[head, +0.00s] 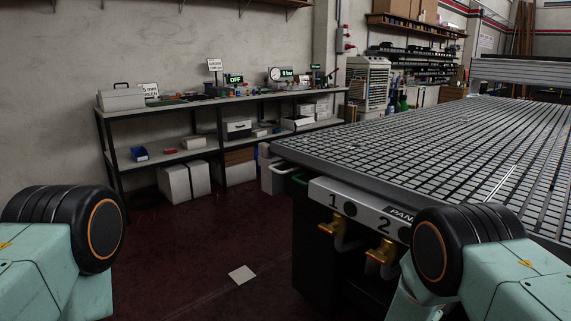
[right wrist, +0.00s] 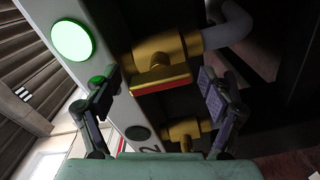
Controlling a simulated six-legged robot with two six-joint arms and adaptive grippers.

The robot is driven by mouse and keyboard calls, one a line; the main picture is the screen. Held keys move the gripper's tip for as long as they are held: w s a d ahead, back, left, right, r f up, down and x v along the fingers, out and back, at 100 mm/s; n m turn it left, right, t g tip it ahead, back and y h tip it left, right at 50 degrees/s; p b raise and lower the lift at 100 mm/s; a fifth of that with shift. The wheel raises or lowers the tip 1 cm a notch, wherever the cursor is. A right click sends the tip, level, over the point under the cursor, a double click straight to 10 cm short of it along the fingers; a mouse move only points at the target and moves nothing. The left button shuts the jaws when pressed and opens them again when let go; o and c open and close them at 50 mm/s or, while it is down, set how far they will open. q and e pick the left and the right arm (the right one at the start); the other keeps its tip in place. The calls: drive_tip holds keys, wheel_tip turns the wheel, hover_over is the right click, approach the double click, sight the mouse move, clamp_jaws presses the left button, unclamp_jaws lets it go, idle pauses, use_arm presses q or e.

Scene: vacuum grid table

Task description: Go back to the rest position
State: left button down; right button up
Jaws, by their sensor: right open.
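My right gripper (right wrist: 158,80) is open in the right wrist view. Its two fingers stand apart on either side of a brass valve (right wrist: 165,52) with a red-edged handle (right wrist: 160,86), with gaps to the handle. A round green lamp (right wrist: 73,41) is lit beside this valve. A second brass valve (right wrist: 184,131) and a dark lamp (right wrist: 138,133) by a "2" lie lower. In the head view my right forearm hides the right gripper and part of the panel (head: 330,195). My left arm shows at lower left, but its gripper is out of view.
The grid table (head: 430,140) fills the right side, with the panel and yellow valves (head: 333,226) under its near edge. A workbench (head: 225,102) lines the left wall. A white sheet (head: 242,274) lies on the otherwise clear dark red floor between.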

drive_tip(key=m, duration=0.3)
drive_tip(key=shift+r+m+b, duration=0.1)
drive_tip(key=shift+m+b, duration=0.2)
drive_tip(key=shift+m, duration=0.1)
drive_tip(key=m+b, duration=0.1)
drive_tip(key=m, duration=0.2)
drive_tip(key=shift+s+m, duration=0.1)
drive_tip(key=shift+m, duration=0.3)
drive_tip(key=m+b, duration=0.2)
drive_tip(key=m, duration=0.4)
drive_tip(key=shift+s+d, duration=0.1)
drive_tip(key=shift+d, duration=0.05)
drive_tip(key=shift+r+m, duration=0.1)
drive_tip(key=shift+m, duration=0.2)
drive_tip(key=shift+f, duration=0.2)
